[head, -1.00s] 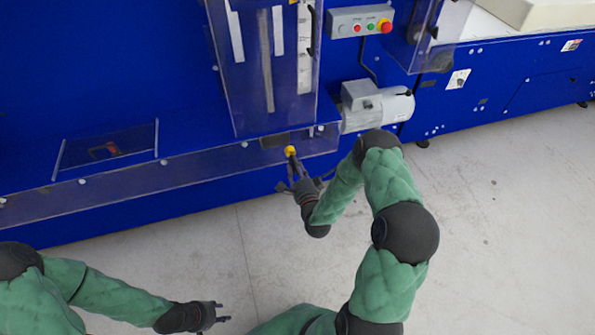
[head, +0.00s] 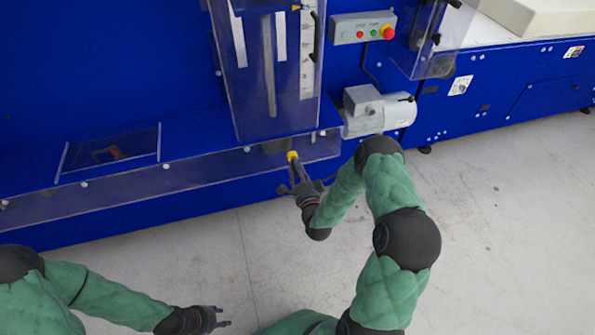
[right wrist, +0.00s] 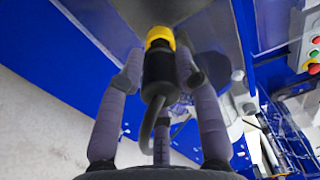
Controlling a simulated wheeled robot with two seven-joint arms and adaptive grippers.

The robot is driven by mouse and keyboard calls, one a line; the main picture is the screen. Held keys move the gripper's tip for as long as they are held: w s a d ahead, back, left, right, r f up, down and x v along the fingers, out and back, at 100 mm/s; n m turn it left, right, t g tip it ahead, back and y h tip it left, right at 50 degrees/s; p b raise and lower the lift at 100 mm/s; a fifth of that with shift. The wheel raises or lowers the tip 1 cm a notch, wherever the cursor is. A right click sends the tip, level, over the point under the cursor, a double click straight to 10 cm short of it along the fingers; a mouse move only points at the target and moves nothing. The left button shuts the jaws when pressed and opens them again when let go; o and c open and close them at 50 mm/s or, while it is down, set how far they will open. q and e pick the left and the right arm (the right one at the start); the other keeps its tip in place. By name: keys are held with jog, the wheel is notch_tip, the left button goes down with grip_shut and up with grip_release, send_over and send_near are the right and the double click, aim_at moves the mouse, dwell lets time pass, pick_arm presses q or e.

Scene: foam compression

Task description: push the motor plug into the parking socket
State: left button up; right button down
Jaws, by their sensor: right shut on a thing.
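The motor plug is a black cylinder with a yellow collar. In the right wrist view the plug (right wrist: 157,72) sits between the fingers of my right gripper (right wrist: 158,80), its yellow end pointing away, close to a grey surface. In the head view the yellow end of the plug (head: 292,156) shows at the lower front edge of the blue machine, beside a dark block (head: 275,146). My right gripper (head: 302,180) is shut on the plug. The parking socket cannot be made out; the yellow collar may cover it. My left gripper (head: 217,318) is empty, fingers apart, over the floor.
A grey motor (head: 375,110) is mounted right of the plug. A control box with buttons (head: 362,28) is above it. A clear guard (head: 270,75) stands over the plug area, and a clear strip (head: 120,183) runs along the machine's front. The floor (head: 480,200) is open.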

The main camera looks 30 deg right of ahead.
jog(key=shift+x, duration=1.15)
dwell(0.6)
jog(key=c, duration=0.8)
grip_release()
jog(key=shift+s, duration=0.1)
jog(key=shift+p+v, duration=0.35)
jog(key=shift+v, duration=2.55)
jog(key=shift+s, duration=0.1)
jog(key=v, duration=1.2)
jog(key=shift+a, duration=0.15)
